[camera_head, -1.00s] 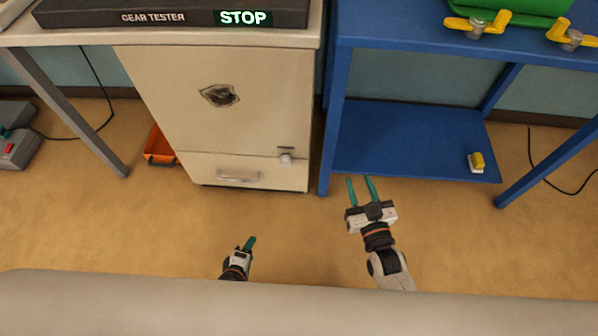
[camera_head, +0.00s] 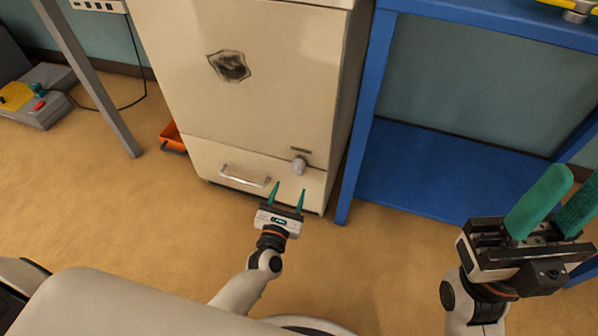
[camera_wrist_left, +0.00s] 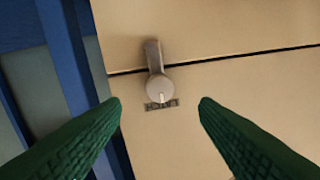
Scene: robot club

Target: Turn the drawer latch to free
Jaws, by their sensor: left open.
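The latch (camera_head: 299,165) is a small grey knob at the top right of the cabinet's bottom drawer (camera_head: 215,165). My left gripper (camera_head: 287,190) is open and empty in front of the drawer, just below the latch. In the wrist view its green fingers stand either side of the latch, apart from it. My right gripper (camera_head: 562,200) is open and empty at the right.
The beige cabinet (camera_head: 265,100) has a dark patch on its front. A drawer handle (camera_head: 245,175) is left of the latch. A blue table (camera_head: 357,150) stands close on the right. An orange bin (camera_head: 173,138) is at the left.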

